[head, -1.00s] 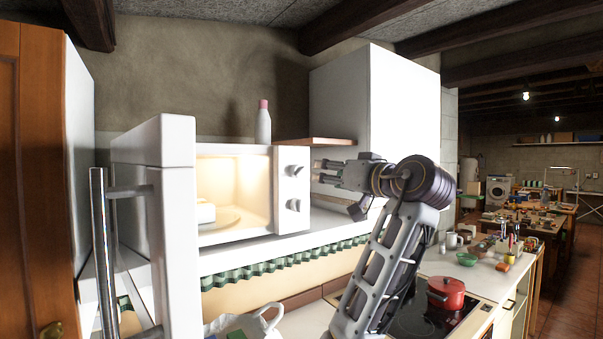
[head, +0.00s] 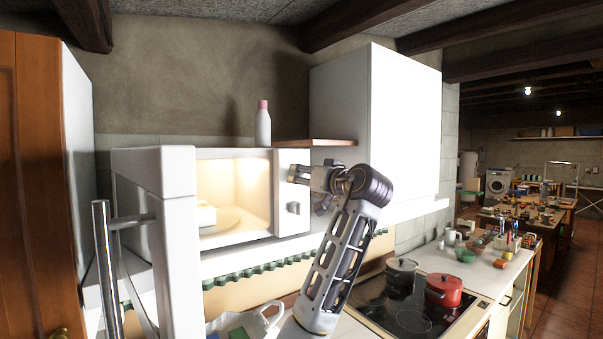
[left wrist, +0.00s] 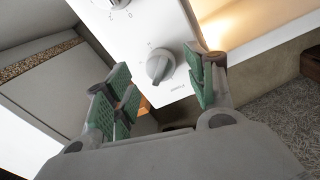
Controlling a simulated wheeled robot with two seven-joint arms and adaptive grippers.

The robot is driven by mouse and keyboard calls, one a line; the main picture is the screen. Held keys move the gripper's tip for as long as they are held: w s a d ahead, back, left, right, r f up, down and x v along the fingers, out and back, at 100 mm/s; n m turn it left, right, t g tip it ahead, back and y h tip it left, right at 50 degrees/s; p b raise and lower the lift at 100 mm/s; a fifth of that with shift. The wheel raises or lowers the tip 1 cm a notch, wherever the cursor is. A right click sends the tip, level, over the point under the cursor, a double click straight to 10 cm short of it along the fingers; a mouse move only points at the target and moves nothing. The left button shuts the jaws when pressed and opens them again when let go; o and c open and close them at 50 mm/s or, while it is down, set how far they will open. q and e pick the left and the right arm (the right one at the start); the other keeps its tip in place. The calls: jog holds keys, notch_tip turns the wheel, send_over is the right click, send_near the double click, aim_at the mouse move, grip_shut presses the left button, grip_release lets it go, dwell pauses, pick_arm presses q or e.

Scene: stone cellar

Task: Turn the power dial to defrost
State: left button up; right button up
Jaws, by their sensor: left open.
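The microwave (head: 284,225) is lit inside, with its white door (head: 180,240) swung open at the left. Its panel carries two dials. The lower dial (head: 293,208) shows below my left gripper (head: 293,173), which is at the upper dial and hides it in the head view. In the left wrist view the upper dial (left wrist: 159,66) lies between and beyond the spread green-padded fingers of my left gripper (left wrist: 160,88). No finger visibly touches it. The panel appears turned over there; its print is too small to read. My right gripper is out of view.
A white bag (head: 258,324) lies on the counter below. Right of my arm, a dark pot (head: 401,277) and a red pot (head: 445,291) stand on the hob (head: 412,322).

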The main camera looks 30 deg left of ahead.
aim_at(298, 175)
pick_arm(q)
jog(key=shift+x, duration=1.25)
jog(key=c, duration=1)
jog(key=shift+c, duration=0.2)
jog(key=shift+m, duration=0.4)
jog(key=shift+d+m, duration=0.1)
jog(key=shift+m, duration=0.6)
jog(key=o, duration=1)
